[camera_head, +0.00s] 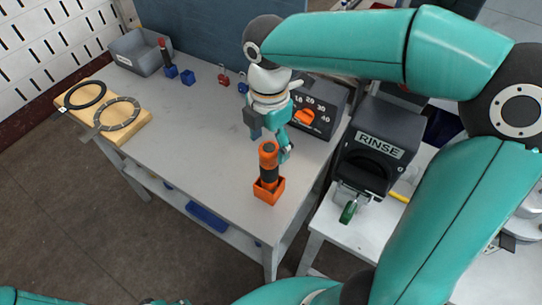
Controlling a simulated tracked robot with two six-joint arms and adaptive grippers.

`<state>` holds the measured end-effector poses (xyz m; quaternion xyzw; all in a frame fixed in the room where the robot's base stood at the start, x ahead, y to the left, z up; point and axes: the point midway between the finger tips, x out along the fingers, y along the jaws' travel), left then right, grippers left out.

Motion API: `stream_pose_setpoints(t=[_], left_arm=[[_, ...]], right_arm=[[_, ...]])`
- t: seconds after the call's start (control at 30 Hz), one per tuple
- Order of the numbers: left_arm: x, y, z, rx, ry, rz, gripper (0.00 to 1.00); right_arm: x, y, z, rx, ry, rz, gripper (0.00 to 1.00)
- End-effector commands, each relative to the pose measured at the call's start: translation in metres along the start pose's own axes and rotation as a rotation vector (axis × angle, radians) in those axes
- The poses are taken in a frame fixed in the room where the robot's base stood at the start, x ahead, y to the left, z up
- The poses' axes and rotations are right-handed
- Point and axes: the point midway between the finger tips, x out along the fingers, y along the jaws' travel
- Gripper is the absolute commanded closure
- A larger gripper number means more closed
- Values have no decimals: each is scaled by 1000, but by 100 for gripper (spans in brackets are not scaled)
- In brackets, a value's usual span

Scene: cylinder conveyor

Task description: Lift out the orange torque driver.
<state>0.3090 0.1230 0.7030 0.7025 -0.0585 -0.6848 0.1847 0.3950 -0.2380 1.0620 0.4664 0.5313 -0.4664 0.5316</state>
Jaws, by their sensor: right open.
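The orange torque driver (268,156) stands upright in a square orange holder (267,193) near the front right of the grey table. It has an orange top and a dark grip. My right gripper (286,148) is just behind and to the right of the driver's upper part. It is open and empty, and its fingers point down. Whether a finger touches the driver I cannot tell. Of my left arm only small teal parts show at the bottom left edge; its gripper is not in view.
A dial box (318,112) stands behind my right gripper. A machine marked RINSE (379,146) stands on a white table at the right. A wooden board with rings (133,128), a grey bin (136,52), blue blocks (187,77) and padlocks (223,80) lie farther back. The table's middle (200,130) is clear.

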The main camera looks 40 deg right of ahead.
Motion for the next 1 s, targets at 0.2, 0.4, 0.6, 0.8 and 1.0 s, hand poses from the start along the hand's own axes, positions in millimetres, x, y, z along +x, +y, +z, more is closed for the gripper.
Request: stream_pose_setpoints(t=[0.2,0.4,0.6,0.8,1.0], left_arm=[[1,0,0,0,1,0,60],[1,0,0,0,1,0,60],[1,0,0,0,1,0,60],[1,0,0,0,1,0,60],[1,0,0,0,1,0,60]], right_arm=[[39,-1,0,0,1,-4,28],[58,0,0,-1,-1,-2,28],[62,1,-1,-2,0,0,28],[62,1,-1,-2,0,0,32],[62,1,-1,-2,0,0,66]])
